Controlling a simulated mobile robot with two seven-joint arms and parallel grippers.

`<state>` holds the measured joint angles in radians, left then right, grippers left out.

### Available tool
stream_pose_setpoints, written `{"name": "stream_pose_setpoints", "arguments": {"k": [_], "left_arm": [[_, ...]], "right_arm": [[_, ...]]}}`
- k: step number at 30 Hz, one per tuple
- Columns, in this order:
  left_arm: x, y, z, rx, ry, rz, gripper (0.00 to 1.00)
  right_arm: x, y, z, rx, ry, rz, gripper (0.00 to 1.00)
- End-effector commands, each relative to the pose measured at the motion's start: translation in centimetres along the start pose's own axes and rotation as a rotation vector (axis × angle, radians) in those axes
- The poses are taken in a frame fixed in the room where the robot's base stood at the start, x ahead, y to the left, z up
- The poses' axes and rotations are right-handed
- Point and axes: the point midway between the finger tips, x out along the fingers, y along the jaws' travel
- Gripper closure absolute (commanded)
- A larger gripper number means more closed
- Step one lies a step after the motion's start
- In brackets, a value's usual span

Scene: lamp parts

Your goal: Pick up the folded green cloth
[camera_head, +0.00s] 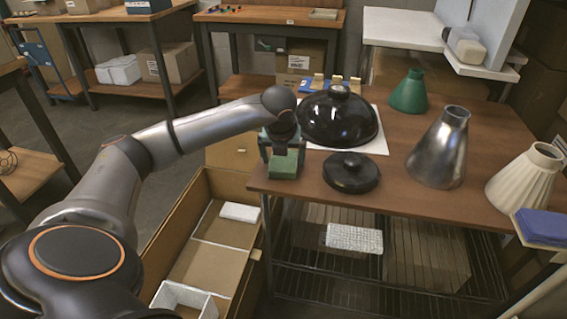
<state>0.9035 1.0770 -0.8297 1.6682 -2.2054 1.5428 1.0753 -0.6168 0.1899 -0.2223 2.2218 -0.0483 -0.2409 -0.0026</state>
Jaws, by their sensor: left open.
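The folded green cloth (284,167) is a small, thick block at the front left corner of the brown table (395,205). My left gripper (283,152) is directly over it, pointing down, with its fingers apart at the left and right of the cloth's back part. The gripper is open. Whether the fingers touch the cloth cannot be told, and its back part is partly hidden by the gripper. My right gripper is not in view.
A black dome shade (338,118) stands close to the right of the gripper, with a round black base (351,173) in front. Green (409,92), metal (439,148) and cream (525,180) cone shades stand farther right. An open cardboard box (192,245) lies below left.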

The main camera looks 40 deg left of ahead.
Motion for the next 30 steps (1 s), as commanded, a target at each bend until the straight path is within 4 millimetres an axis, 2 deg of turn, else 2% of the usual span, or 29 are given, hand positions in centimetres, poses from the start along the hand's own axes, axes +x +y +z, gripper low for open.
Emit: {"name": "stream_pose_setpoints", "arguments": {"k": [6, 24, 30], "left_arm": [[0.34, -0.01, -0.16, 0.0, 0.0, 0.0, 0.0], [0.27, 0.0, -0.13, 0.0, 0.0, 0.0, 0.67], [0.24, 0.0, -0.11, 0.0, 0.0, 0.0, 0.67]], "right_arm": [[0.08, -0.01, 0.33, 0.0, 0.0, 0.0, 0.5], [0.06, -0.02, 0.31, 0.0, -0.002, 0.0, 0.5], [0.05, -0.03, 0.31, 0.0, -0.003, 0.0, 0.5]]}}
